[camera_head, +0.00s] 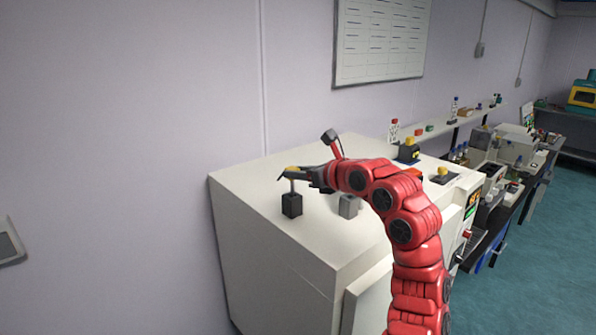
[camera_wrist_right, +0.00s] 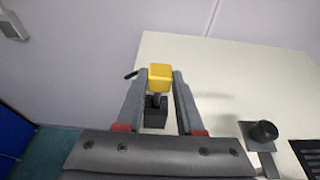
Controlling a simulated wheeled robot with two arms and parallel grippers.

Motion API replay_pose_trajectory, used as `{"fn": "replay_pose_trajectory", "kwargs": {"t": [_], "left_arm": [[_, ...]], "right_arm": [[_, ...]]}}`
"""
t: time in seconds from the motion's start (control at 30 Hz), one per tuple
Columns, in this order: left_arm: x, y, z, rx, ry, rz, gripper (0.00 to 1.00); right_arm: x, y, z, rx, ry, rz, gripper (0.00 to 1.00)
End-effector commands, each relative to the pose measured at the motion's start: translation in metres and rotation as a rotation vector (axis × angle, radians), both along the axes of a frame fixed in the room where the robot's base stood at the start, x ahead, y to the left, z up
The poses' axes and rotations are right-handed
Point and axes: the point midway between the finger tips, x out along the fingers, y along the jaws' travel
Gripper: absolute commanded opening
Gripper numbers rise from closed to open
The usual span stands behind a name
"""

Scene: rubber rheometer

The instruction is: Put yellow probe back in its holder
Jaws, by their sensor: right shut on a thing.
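The yellow probe (camera_head: 291,169) is in my right gripper (camera_head: 300,176), over the top left part of the white machine. In the right wrist view its yellow head (camera_wrist_right: 160,77) sits between the two fingertips of the right gripper (camera_wrist_right: 161,84). A thin stem runs down from the head to the black holder block (camera_head: 291,205), which also shows in the wrist view (camera_wrist_right: 155,117). The stem lines up with the holder's top; how deep it sits inside is hidden. My left gripper is not in view.
The white machine top (camera_head: 250,185) is mostly clear. A grey block (camera_head: 349,206) stands right of the holder, partly beside my arm. Yellow-topped black parts (camera_head: 409,150) and (camera_head: 443,175) stand toward the right. A crowded bench (camera_head: 500,150) lies beyond; the wall is behind.

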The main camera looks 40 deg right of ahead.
Motion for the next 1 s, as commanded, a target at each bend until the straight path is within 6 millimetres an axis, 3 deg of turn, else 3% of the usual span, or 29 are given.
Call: {"fn": "replay_pose_trajectory", "kwargs": {"t": [1.0], "left_arm": [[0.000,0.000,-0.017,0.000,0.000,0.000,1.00]], "right_arm": [[0.000,0.001,-0.036,0.000,-0.001,0.001,0.00]]}}
